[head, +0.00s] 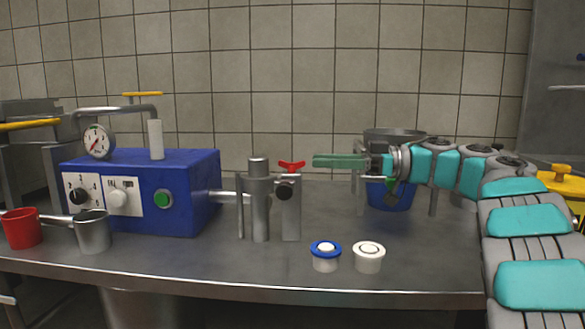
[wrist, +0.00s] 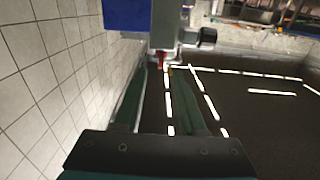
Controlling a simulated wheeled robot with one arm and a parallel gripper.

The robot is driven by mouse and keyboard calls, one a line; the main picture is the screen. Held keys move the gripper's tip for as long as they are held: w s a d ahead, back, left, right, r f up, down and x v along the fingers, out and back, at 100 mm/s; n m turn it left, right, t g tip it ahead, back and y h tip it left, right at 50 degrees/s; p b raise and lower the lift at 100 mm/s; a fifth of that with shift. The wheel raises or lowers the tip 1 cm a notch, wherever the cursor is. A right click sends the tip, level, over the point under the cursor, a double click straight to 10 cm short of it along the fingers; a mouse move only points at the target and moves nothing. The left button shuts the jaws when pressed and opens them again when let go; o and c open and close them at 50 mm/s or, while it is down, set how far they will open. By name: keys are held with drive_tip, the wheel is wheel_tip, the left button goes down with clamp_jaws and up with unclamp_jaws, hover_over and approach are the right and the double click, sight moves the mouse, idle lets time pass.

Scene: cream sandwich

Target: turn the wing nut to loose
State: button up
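The red wing nut (head: 291,166) sits on top of a grey metal post (head: 291,210) right of the blue machine. My gripper (head: 316,161) reaches in from the right. Its green fingers point left and end just right of the wing nut, at about its height. In the wrist view, the fingers of my gripper (wrist: 161,70) are spread with a gap between them. A small red part of the wing nut (wrist: 161,60) shows at the far end of that gap, mostly hidden. I cannot tell whether it lies between the fingertips or just beyond them.
The blue machine (head: 190,190) with gauge and knobs stands left. Red (head: 22,229) and grey (head: 93,232) cups are at its front. A blue-lidded jar (head: 326,258) and a white jar (head: 369,258) stand in front. A blue pot (head: 390,198) is behind my arm.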

sight(292, 160)
drive_tip(key=a+b, duration=0.1)
drive_tip(key=a, duration=0.6)
drive_tip(key=shift+w, duration=0.1)
clamp_jaws()
drive_tip(key=shift+r, duration=0.1)
idle(0.4)
